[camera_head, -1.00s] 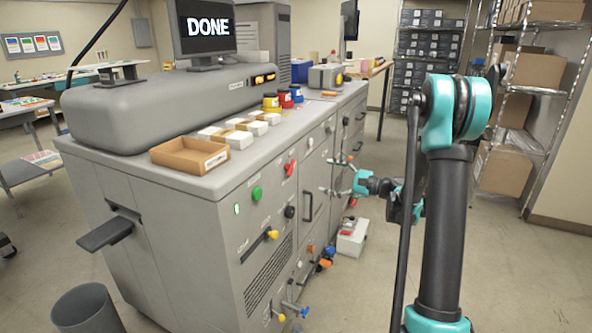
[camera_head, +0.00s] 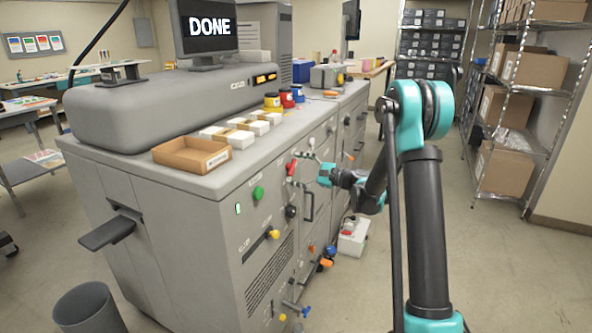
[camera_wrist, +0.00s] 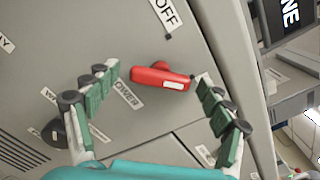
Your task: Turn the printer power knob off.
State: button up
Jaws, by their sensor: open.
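The red power knob (camera_head: 291,168) sits on the front panel of the grey printer (camera_head: 150,200). In the wrist view the red knob (camera_wrist: 158,77) lies almost level, its pale-marked end pointing right and slightly down. My gripper (camera_head: 300,170) faces the panel at the knob. In the wrist view my gripper (camera_wrist: 157,77) is open, one green-padded finger on each side of the knob. The right fingertip is very near the knob's right end; contact is unclear.
A black round knob (camera_wrist: 55,130) is at lower left in the wrist view. A green button (camera_head: 257,193), a yellow knob (camera_head: 274,234) and a dark handle (camera_head: 309,207) are on the same panel. A cardboard tray (camera_head: 190,155) lies on top. Floor at right is clear.

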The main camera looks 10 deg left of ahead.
jog(key=shift+c, duration=0.6)
jog(key=c, duration=1)
jog(key=shift+c, duration=0.2)
jog(key=shift+n, duration=0.4)
jog(key=n, duration=1.7)
